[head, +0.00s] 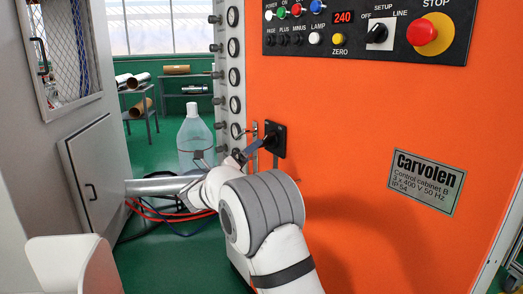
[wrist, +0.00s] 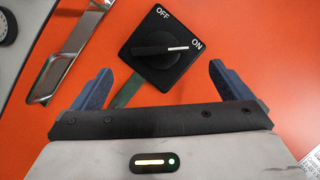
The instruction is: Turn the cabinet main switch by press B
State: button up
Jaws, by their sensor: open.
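The main switch is a black square plate with a rotary knob (wrist: 160,48) on the orange cabinet front. It is marked OFF and ON, and the knob's white line points to ON. In the head view the switch (head: 279,140) sits on the cabinet's left part, and its markings are too small to read. In the head view my arm partly hides the gripper (head: 252,148).
A control panel (head: 365,30) with buttons, a SETUP selector and a red STOP button (head: 430,34) is higher up. A metal handle (wrist: 58,65) is left of the switch. A grey-green strip (wrist: 128,92) shows below it. A clear bottle (head: 195,140) stands behind my arm.

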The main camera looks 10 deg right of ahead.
aim_at(267, 140)
jog(key=x, duration=0.7)
jog(key=shift+c, duration=0.5)
jog(key=shift+s, duration=0.1)
jog(key=c, duration=0.9)
